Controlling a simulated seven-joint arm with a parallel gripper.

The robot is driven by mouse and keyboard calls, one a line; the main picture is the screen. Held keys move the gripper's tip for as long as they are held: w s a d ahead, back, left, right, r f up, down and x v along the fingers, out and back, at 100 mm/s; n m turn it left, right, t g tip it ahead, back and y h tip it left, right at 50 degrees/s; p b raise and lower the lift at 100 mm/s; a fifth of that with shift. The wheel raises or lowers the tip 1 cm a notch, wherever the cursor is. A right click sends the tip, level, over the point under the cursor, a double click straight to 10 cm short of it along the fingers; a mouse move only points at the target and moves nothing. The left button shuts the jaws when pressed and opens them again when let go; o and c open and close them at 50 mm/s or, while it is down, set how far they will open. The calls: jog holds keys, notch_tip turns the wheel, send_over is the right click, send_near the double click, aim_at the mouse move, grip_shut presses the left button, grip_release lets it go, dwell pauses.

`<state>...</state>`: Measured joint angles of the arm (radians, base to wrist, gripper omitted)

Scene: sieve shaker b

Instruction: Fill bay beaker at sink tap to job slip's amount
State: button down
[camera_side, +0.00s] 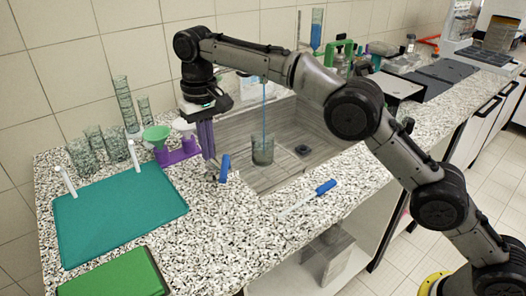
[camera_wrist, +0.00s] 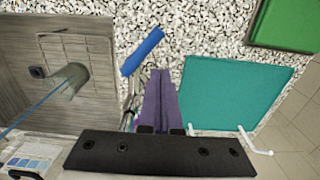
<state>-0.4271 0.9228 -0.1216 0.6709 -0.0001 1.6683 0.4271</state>
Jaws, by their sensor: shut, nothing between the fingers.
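The glass beaker (camera_side: 263,151) stands in the sink under a thin blue stream (camera_side: 264,100). The beaker (camera_wrist: 72,76) and stream (camera_wrist: 38,110) also show in the wrist view. How much liquid it holds, and its marks, are too small to read. My gripper (camera_side: 211,157), with purple fingers, is shut and empty, pointing down over the counter left of the sink. A blue handle (camera_side: 225,168) on a metal rod stands close to the fingertips; contact cannot be told. In the wrist view the handle (camera_wrist: 142,52) is just left of the fingers (camera_wrist: 160,72). No readable job slip shows.
A teal mat (camera_side: 120,212) and green mat (camera_side: 115,277) lie at the left. Glassware (camera_side: 88,150), a green funnel (camera_side: 157,136) and a purple stand (camera_side: 180,153) are behind the gripper. A blue-handled tool (camera_side: 325,187) lies at the sink's front. A partial card (camera_wrist: 28,160) shows lower left.

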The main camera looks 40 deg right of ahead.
jog(key=shift+w+a+f, duration=0.1)
jog(key=shift+w+a, duration=0.15)
jog(key=shift+a, duration=0.15)
notch_tip(320, 180, down, 4)
jog(key=shift+f, duration=0.2)
dwell(4.6)
jog(key=shift+s+d, duration=0.35)
jog(key=shift+d, duration=0.1)
jog(key=shift+s+d, duration=0.1)
